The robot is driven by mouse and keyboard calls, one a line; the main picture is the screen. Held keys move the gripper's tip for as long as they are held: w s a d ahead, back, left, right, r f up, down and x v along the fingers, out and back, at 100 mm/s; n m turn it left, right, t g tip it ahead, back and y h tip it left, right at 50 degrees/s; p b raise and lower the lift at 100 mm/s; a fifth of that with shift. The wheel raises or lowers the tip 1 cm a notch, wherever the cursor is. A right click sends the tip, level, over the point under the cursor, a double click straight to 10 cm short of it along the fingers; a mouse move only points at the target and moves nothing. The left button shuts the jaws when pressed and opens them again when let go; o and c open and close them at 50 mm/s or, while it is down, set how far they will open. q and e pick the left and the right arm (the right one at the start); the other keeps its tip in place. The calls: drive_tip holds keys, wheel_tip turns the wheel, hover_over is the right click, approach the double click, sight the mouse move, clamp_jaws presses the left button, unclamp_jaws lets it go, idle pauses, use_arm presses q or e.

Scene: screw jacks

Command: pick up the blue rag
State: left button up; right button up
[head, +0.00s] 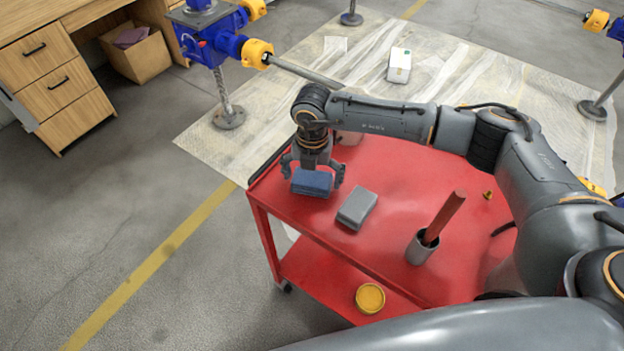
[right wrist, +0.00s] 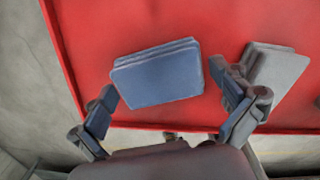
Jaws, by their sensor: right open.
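The blue rag (head: 312,182) is a folded blue block on the red cart's top, near its left end. It also shows in the right wrist view (right wrist: 158,76), between and just beyond my fingertips. My right gripper (head: 313,178) is directly over the rag with its fingers spread to either side. In the right wrist view the open fingers (right wrist: 163,95) are apart, and I see no clear contact with the rag. My left gripper is not in view.
A folded grey rag (head: 357,208) lies right of the blue one. A grey cup (head: 420,248) with a red-brown bar stands farther right on the red cart (head: 385,170). A yellow tin (head: 370,298) sits on the lower shelf. A blue screw jack (head: 215,40) stands behind.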

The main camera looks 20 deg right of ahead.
sight(312, 179)
drive_tip(key=c, duration=0.5)
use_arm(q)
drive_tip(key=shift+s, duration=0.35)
use_arm(e)
drive_tip(key=c, duration=0.5)
drive_tip(key=shift+o, duration=0.2)
drive_tip(key=shift+r, duration=0.6)
wheel_tip(312, 179, up, 2)
drive_tip(key=shift+s+r+b, duration=0.15)
drive_tip(key=shift+b, duration=0.45)
use_arm(q)
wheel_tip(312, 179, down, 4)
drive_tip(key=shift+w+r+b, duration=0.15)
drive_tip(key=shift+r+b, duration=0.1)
drive_tip(key=shift+b, duration=0.85)
use_arm(e)
drive_tip(key=s+a+r, duration=0.3)
drive_tip(key=s+r, duration=0.6)
drive_tip(key=s, duration=0.4)
drive_tip(key=shift+s+r, duration=0.2)
drive_tip(key=shift+r, duration=0.1)
drive_tip(key=shift+a, duration=0.1)
